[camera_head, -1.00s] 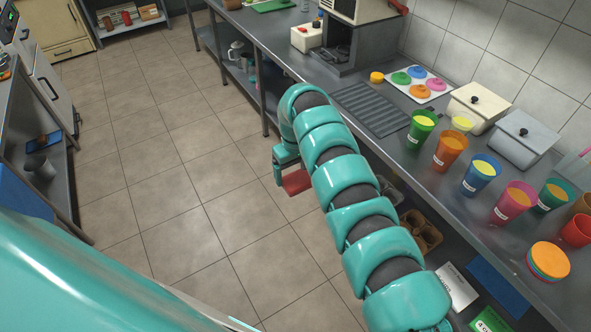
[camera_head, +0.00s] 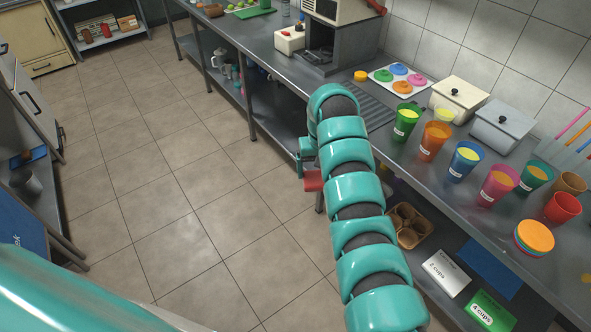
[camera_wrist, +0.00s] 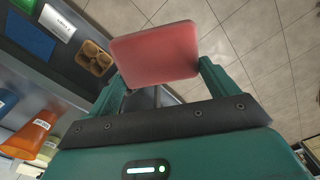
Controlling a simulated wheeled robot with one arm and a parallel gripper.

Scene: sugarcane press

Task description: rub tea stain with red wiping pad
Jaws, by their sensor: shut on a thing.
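My gripper (camera_wrist: 160,85) is shut on the red wiping pad (camera_wrist: 155,52), which sits between the two green fingers in the wrist view. In the head view the red pad (camera_head: 313,180) shows at the left side of my teal arm, over the floor just off the front edge of the steel counter. The pad is apart from the counter top. My arm hides part of the gripper and part of the counter. I cannot make out a tea stain in either view.
The steel counter (camera_head: 440,188) runs along the right. It holds several coloured cups, such as an orange cup (camera_head: 434,141), two lidded pots (camera_head: 461,98) and a press (camera_head: 335,45). A lower shelf holds a cup carrier (camera_head: 408,225). The tiled floor (camera_head: 180,190) at left is clear.

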